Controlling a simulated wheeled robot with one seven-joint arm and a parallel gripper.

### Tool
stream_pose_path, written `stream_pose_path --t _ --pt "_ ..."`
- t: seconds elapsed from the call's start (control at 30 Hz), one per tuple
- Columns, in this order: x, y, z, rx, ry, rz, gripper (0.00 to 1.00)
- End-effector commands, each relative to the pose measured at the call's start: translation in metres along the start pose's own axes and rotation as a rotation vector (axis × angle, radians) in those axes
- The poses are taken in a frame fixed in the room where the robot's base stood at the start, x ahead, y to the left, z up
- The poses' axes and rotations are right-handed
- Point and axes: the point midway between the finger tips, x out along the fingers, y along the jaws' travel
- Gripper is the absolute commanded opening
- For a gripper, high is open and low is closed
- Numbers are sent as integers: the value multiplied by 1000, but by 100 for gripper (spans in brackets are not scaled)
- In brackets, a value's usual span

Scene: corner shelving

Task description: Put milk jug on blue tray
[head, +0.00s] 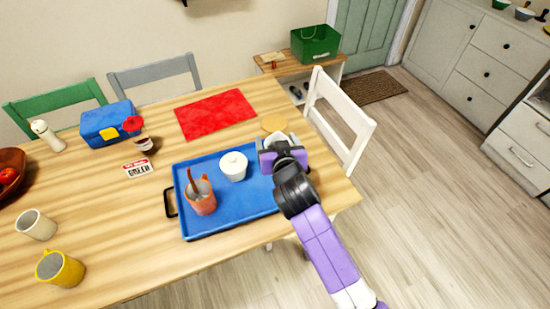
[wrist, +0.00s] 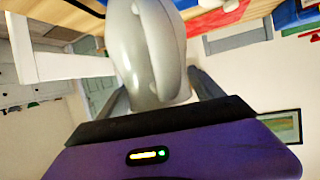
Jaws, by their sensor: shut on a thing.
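A glossy white milk jug (wrist: 143,48) fills the middle of the wrist view, its curved handle side towards the camera. My gripper (head: 275,148) is shut on it, with one finger on each side. In the head view my gripper hides most of the jug. They are at the right end of the blue tray (head: 232,215); I cannot tell whether the jug touches the tray. The tray lies on the wooden table and bears an orange cup (head: 203,203) with a brown stick in it and a lidded white pot (head: 233,166).
A round wooden coaster (head: 275,124) lies just behind my gripper. A white chair (head: 340,125) stands close at the table's right edge. A red mat (head: 215,113), a blue lunch box (head: 107,124) and a red-capped bottle (head: 138,132) are farther back. Mugs stand at the left.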

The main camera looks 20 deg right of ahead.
Motion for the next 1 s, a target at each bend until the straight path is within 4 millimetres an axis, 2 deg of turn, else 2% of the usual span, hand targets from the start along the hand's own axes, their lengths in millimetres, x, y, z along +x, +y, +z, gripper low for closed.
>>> stream_pose_path --t 0.13,0.37,0.6,1.0 --pt "10 0 24 -1 0 -1 4" --pt "17 1 40 0 3 0 4" --pt "29 2 67 0 2 0 4" --pt "31 2 72 1 4 -1 4"
